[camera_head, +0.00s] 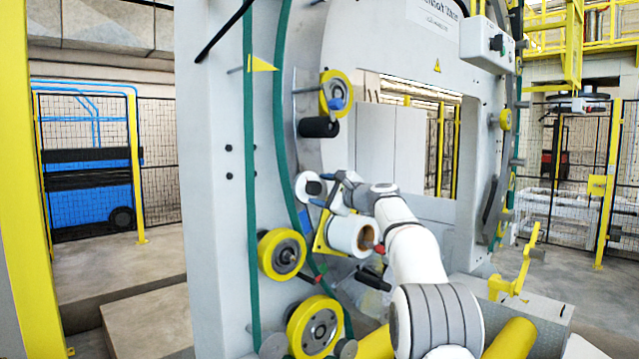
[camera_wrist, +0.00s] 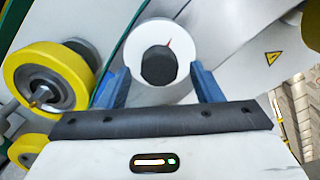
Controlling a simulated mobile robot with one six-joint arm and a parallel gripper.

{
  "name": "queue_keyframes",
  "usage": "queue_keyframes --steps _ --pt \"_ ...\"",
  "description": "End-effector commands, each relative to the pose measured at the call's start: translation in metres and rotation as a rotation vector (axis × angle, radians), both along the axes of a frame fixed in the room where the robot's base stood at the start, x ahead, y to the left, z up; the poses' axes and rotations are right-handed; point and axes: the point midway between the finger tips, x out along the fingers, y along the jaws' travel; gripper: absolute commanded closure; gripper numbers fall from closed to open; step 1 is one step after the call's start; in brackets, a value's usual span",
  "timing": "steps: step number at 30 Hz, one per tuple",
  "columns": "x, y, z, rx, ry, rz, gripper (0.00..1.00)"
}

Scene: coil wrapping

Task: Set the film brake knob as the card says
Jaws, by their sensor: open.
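The film brake knob (camera_wrist: 158,66) is a dark round knob in the middle of a white disc (camera_wrist: 138,50). A thin red mark on the disc shows just above the knob, tilted to the upper right. In the wrist view my gripper (camera_wrist: 158,70) is open, its two blue fingers on either side of the knob and apart from it. In the head view my gripper (camera_head: 326,194) is beside the white disc (camera_head: 304,188), at the machine's ring. I cannot make out the card in either view.
A white film roll (camera_head: 347,234) sits close below my gripper. Yellow-rimmed rollers (camera_head: 282,254) stand left and below; one (camera_wrist: 42,75) is left of the knob in the wrist view. A green belt (camera_head: 250,170) runs down the frame. Open floor lies at right.

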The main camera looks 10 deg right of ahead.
Motion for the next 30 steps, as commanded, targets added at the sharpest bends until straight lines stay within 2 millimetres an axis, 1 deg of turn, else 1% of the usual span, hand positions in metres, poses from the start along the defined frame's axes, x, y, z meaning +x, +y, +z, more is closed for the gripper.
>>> queue_keyframes --steps 1,6,16,30 --pt "0.006 0.005 0.004 0.000 0.000 0.003 0.41" --pt "0.017 0.012 0.002 -0.001 0.000 0.001 0.41" --pt "0.020 0.014 0.000 -0.002 0.000 0.002 0.42" --pt "0.019 0.015 0.000 -0.002 0.000 0.002 0.80"
